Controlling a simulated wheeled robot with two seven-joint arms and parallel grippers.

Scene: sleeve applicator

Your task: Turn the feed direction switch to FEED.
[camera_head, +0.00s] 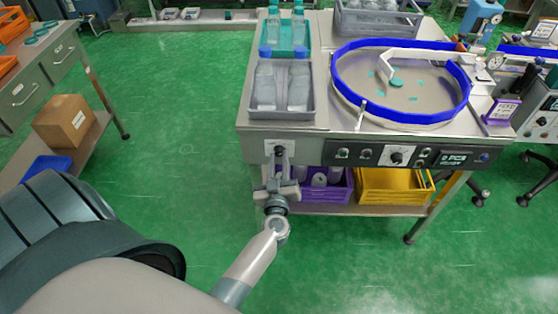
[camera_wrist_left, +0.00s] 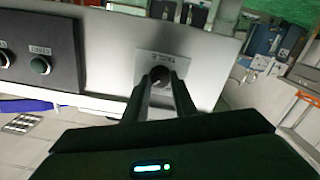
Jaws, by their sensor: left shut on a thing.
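The feed direction switch (camera_wrist_left: 160,73) is a dark round knob on a white labelled plate on the table's front face. In the head view the switch (camera_head: 280,148) sits at the left end of that face, partly covered by my gripper. My left gripper (camera_head: 281,164) reaches up to it from below. In the left wrist view the two fingers of the gripper (camera_wrist_left: 160,82) lie on either side of the knob, shut on it. The plate's lettering is too small to read, and the knob's exact setting cannot be told. My right gripper is out of view.
A control panel (camera_head: 411,156) with knobs and a display lies right of the switch. Above stand a bottle tray (camera_head: 282,115) and a blue-rimmed round feeder (camera_head: 400,122). Purple (camera_head: 341,194) and yellow (camera_head: 393,186) bins sit on the shelf below.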

